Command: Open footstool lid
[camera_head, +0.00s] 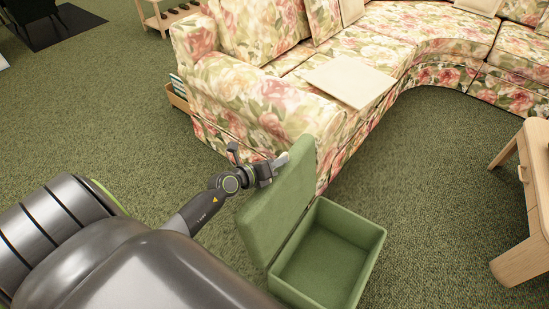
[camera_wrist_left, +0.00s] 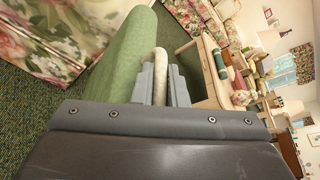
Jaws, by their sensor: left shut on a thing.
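The green footstool stands on the carpet with its box (camera_head: 368,268) open and its empty inside showing. Its green lid (camera_head: 278,205) is raised, standing nearly upright along the left side of the box. My left gripper (camera_head: 271,169) is at the lid's upper edge, shut on a pale pull tab (camera_head: 283,158). In the left wrist view the tab (camera_wrist_left: 160,61) rises between the two fingers of the left gripper (camera_wrist_left: 161,84), beside the green lid (camera_wrist_left: 126,55). My right gripper is not in view.
A floral sofa (camera_head: 262,104) stands close behind the footstool, near the raised lid. A wooden table (camera_head: 534,185) stands at the right. Open green carpet (camera_head: 435,200) lies between the footstool and the table.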

